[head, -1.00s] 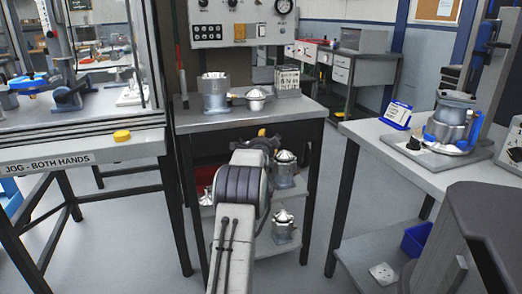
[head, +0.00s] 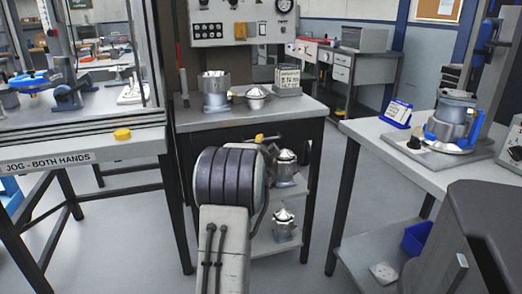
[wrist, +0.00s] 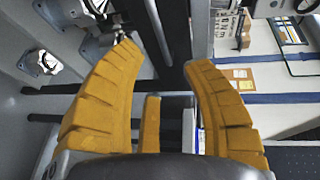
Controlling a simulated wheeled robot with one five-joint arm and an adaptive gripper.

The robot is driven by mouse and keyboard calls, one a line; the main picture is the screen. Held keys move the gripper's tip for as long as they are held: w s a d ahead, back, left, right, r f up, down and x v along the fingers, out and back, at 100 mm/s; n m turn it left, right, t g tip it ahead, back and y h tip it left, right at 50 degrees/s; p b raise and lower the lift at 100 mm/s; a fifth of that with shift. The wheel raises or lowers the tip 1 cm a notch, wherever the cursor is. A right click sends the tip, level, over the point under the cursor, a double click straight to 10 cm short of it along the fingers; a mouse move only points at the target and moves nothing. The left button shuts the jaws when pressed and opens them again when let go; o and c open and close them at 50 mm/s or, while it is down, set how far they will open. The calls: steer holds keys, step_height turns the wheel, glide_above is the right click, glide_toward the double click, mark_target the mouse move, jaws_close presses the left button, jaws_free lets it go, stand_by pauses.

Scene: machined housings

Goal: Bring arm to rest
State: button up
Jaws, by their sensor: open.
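My gripper (wrist: 160,68) shows in the wrist view as orange ribbed fingers spread apart, with nothing between them. It is open and empty. In the head view my arm reaches forward from the bottom middle, in front of the central bench, and hides most of the gripper; only a small yellow-orange bit shows past the arm's dark joint. The wrist view is turned on its side, with bench parts at upper left and the wall at right.
The central bench (head: 290,107) carries a metal housing (head: 215,92) and a smaller domed part (head: 255,98). More housings (head: 284,168) stand on shelves below. A right-hand table (head: 378,132) holds a clamped housing (head: 453,122). A press table (head: 130,148) stands left. Grey floor lies between.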

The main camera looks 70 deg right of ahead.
steer(key=shift+a, duration=0.1)
stand_by(0.7)
steer(key=w+a+r+n+t+y+p, duration=0.2)
steer(key=w+a+r+n+p, duration=0.2)
steer(key=w+a, duration=0.3)
steer(key=w+a+r+n+t+y+p, duration=0.15)
steer(key=w+a+r+n+p, duration=0.25)
steer(key=w+a, duration=0.4)
steer(key=w+a+r+n+y+p, duration=0.2)
steer(key=a+r+n+y+p, duration=0.15)
steer(key=a, duration=0.65)
steer(key=w+a+r+n+y+p, duration=0.25)
steer(key=a+n+p, duration=0.2)
steer(key=a, duration=0.55)
steer(key=s+a+r+n+y+p, duration=0.2)
steer(key=a+n+p, duration=0.15)
steer(key=a, duration=0.45)
steer(key=s+a+r+n+y+p, duration=0.15)
steer(key=a+n, duration=0.25)
steer(key=a, duration=0.4)
steer(key=s+a+r+n+g+y+p, duration=0.2)
steer(key=s+a+n+p, duration=0.4)
steer(key=s+a+n, duration=0.3)
steer(key=s+a+g, duration=0.1)
steer(key=s+a, duration=0.1)
steer(key=s, duration=0.2)
steer(key=shift+s+a+r+g+p, duration=0.2)
steer(key=shift+a+g+p, duration=0.15)
steer(key=shift+c, duration=0.3)
